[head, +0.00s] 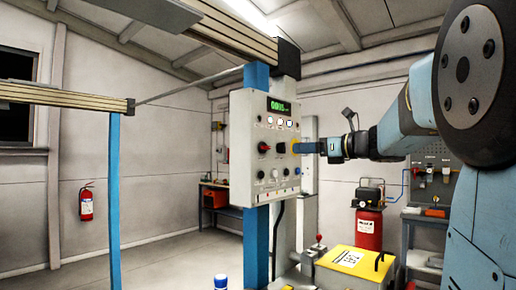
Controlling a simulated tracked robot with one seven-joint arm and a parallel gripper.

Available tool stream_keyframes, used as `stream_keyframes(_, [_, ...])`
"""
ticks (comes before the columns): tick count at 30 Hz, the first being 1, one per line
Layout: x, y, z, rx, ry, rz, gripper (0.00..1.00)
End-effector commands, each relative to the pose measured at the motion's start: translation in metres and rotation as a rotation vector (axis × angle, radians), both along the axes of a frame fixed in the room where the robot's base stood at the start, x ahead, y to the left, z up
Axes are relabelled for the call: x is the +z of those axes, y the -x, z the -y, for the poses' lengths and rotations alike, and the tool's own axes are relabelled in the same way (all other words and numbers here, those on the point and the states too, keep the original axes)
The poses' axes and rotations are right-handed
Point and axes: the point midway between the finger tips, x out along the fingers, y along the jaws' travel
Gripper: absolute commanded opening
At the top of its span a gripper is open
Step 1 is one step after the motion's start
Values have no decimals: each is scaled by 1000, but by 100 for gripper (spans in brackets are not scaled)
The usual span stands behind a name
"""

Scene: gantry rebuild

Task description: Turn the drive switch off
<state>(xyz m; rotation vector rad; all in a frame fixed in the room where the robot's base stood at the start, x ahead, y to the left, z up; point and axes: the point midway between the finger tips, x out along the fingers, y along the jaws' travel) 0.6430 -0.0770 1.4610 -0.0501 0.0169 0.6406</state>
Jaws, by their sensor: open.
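A pale grey control panel (242,150) is mounted on a blue post, with a lit green display (279,107) at its top. A red-and-black rotary knob (264,147) sits mid-panel, with a dark knob (281,148) to its right. A yellow-backed control (295,146) is near the panel's right edge. Smaller knobs and buttons sit below; labels are too small to read, so I cannot tell which is the drive switch. My gripper (306,147) reaches from the right, its tips open and close to the yellow-backed control. Whether they touch it is unclear.
A yellow-topped box (355,262) and a red-knobbed lever (318,240) stand below my arm. A red compressor tank (368,229) and a workbench (425,218) are behind at right. A fire extinguisher (86,203) hangs on the left wall. Floor at left is clear.

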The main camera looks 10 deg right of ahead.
Motion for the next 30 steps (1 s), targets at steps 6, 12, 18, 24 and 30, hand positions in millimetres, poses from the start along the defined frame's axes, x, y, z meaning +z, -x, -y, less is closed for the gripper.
stream_keyframes(6, [8,-12,3,-11,-57,0,68])
stream_keyframes(12, [7,-36,-16,-9,-55,-2,68])
stream_keyframes(18, [7,-64,-37,-9,-53,-2,68])
stream_keyframes(24, [7,-91,-56,-9,-53,0,68])
stream_keyframes(30, [7,-109,-69,-10,-52,-1,68])
